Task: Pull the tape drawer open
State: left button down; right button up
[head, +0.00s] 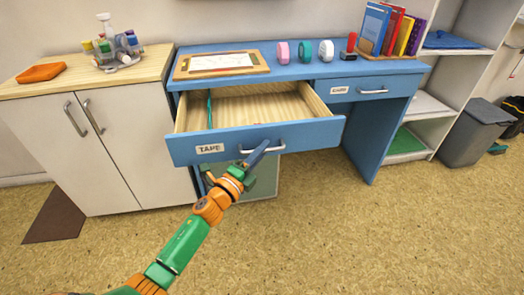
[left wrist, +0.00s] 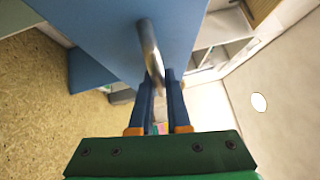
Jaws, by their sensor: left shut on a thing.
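The tape drawer (head: 255,138) of the blue desk is pulled out toward me, with a label reading TAPE (head: 210,149) on its front. Its pale wooden inside shows, with a thin green item (head: 210,110) at the left. My left gripper (head: 257,152) is at the silver bar handle (head: 272,148) and shut on it. In the left wrist view the handle (left wrist: 150,45) runs between the two blue fingers of my gripper (left wrist: 160,90), against the blue drawer front (left wrist: 110,30). My right gripper is not in view.
On the desk top (head: 300,68) stand a framed sheet (head: 220,63), tape rolls (head: 304,51), a red stamp (head: 350,44) and books (head: 385,30). A second drawer (head: 365,87) at the right is shut. A white cabinet (head: 95,145) stands left. The floor in front is clear.

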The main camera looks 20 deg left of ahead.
pick_arm(q)
jog(key=shift+s+d, duration=0.25)
jog(key=shift+s, duration=0.05)
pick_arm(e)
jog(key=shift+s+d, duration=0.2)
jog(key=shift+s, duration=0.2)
pick_arm(q)
jog(key=c, duration=0.9)
grip_release()
jog(key=v, duration=0.7)
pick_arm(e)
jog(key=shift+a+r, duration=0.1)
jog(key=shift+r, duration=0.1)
